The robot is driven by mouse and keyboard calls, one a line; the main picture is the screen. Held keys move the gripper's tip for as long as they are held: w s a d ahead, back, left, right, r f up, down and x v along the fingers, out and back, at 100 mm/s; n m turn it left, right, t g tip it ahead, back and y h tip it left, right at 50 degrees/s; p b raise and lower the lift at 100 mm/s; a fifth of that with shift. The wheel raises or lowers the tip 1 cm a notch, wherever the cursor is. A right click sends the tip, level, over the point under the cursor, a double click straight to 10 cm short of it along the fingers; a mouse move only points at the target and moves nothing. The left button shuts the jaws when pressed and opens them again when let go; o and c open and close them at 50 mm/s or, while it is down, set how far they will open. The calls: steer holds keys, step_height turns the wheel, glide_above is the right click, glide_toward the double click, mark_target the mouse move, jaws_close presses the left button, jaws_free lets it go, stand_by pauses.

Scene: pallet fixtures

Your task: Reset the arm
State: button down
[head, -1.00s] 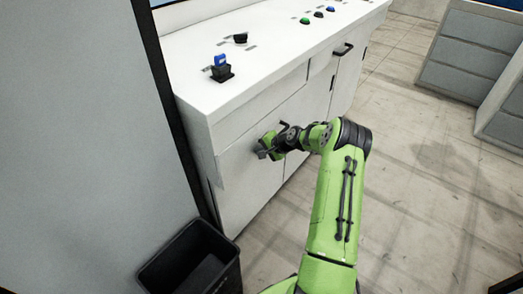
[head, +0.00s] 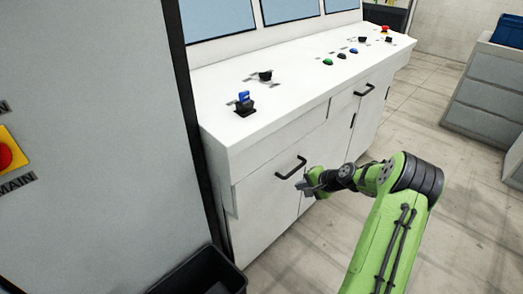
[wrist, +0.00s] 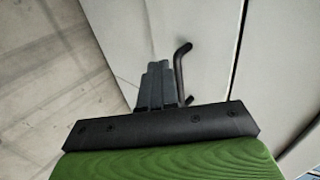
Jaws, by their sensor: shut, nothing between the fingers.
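My green arm reaches in from the lower right of the head view. My gripper (head: 303,187) is in front of the white cabinet, close to a black bar handle (head: 291,167) on its door. In the wrist view my gripper (wrist: 157,72) shows its grey fingers pressed together with nothing between them. The handle (wrist: 182,70) shows just to the right of the fingers there. Whether the fingers touch the handle I cannot tell.
The white console cabinet (head: 265,150) carries a blue switch (head: 244,102), a black switch (head: 265,75) and several buttons. A black bin (head: 205,275) stands at the lower left, beside a grey panel with a red button (head: 5,156). The floor at right (head: 450,220) is clear.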

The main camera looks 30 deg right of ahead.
steer(key=s+a+r+n+g+h+p, duration=0.15)
steer(key=s+a+r+n, duration=0.25)
steer(key=a+r, duration=0.55)
steer(key=s+a+r+n+g+h+p, duration=0.15)
steer(key=s+a+r+n, duration=0.3)
steer(key=a+r, duration=0.5)
steer(key=s+a+r+n+p, duration=0.1)
steer(key=s+a+r+n, duration=0.1)
steer(key=s, duration=0.8)
steer(key=s+a+r+n+p, duration=0.2)
steer(key=s+a+r, duration=0.3)
steer(key=s, duration=0.6)
steer(key=shift+r+n, duration=0.7)
steer(key=shift+n, duration=0.05)
steer(key=c, duration=1.8)
jaws_free()
